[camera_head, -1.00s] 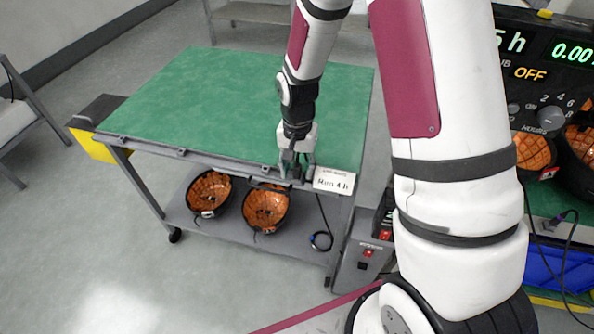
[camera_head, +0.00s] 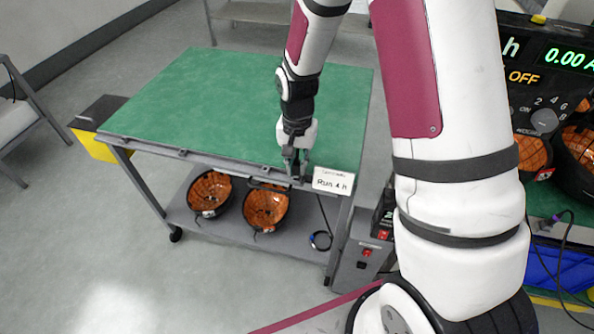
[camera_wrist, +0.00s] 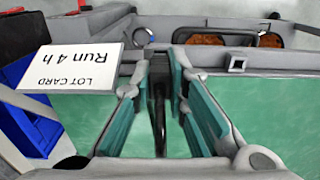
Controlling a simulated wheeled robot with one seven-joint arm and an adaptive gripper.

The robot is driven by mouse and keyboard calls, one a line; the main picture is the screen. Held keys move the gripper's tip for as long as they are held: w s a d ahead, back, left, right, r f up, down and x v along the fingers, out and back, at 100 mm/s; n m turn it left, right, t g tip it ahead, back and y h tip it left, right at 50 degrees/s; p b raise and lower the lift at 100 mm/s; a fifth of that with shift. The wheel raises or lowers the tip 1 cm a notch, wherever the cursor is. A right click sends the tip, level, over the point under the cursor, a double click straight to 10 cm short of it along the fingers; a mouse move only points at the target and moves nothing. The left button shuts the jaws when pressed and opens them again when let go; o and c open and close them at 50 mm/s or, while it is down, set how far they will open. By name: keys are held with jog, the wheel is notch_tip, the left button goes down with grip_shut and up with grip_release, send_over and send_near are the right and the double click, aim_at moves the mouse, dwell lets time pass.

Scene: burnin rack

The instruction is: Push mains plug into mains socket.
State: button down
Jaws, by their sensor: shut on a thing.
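My gripper (camera_head: 296,172) is at the near edge of the green-topped cart, left of the lot card. In the wrist view its teal-padded fingers (camera_wrist: 160,78) are closed on a narrow black piece, which I take as the mains plug (camera_wrist: 160,72); a black cable (camera_wrist: 160,125) runs from it between the fingers. The fingers hide most of its shape, and its pins do not show. A grey box (camera_head: 351,268) right of the cart has a red switch and a small dark opening (camera_head: 361,266) below it, possibly the mains socket.
The green cart top (camera_head: 240,105) is bare. A white lot card (camera_head: 333,181) reading "Run 4 h" is at its front edge. Two orange-lined black bowls (camera_head: 209,194) and a coiled cable (camera_head: 320,241) are on the lower shelf. A display panel (camera_head: 555,70) stands at right.

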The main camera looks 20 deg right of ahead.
jog(key=shift+r+p, duration=1.2)
jog(key=shift+r, duration=1.05)
